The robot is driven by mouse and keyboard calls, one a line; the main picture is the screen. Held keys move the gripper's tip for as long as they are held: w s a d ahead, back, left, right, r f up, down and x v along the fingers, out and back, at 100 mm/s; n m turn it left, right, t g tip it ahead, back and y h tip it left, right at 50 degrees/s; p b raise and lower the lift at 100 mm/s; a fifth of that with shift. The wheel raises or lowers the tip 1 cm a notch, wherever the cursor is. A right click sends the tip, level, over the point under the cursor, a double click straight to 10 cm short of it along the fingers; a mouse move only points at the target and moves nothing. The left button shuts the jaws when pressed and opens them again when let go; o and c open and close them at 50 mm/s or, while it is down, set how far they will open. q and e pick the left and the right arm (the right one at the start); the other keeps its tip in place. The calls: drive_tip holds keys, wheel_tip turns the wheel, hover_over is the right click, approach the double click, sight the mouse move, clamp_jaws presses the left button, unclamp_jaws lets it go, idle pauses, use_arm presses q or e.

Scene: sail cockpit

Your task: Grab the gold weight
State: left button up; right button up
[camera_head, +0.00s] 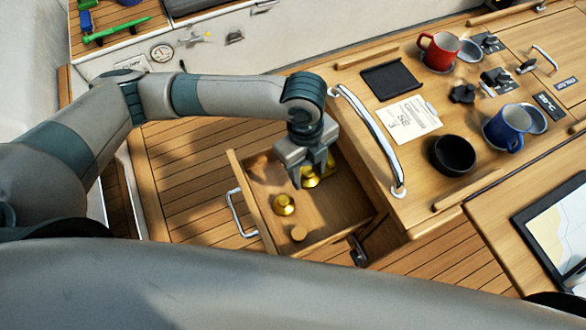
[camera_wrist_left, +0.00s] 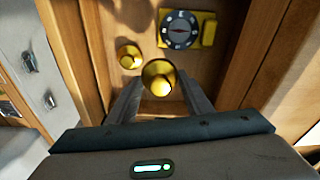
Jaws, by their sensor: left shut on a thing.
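My left gripper (camera_head: 311,178) reaches down into an open wooden drawer (camera_head: 343,217). In the left wrist view its two fingers are closed on either side of a gold weight (camera_wrist_left: 158,72), a round, knobbed piece. In the head view, gold shows behind and between the fingers, mostly hidden by them. A second gold weight (camera_head: 284,204) stands free on the drawer floor, apart from the gripper; it also shows in the left wrist view (camera_wrist_left: 129,55). My right gripper is not in view.
A yellow instrument with a dark dial (camera_wrist_left: 180,30) lies in the drawer. A round wooden piece (camera_head: 299,234) is near the drawer's front corner. The counter beside it has a chrome rail (camera_head: 372,135), a black bowl (camera_head: 453,154), a blue mug (camera_head: 508,128) and a red mug (camera_head: 438,51).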

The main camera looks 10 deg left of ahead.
use_arm(q)
drive_tip(key=shift+s+d+r, duration=0.1)
drive_tip(key=shift+d+r, duration=0.25)
drive_tip(key=shift+d, duration=0.15)
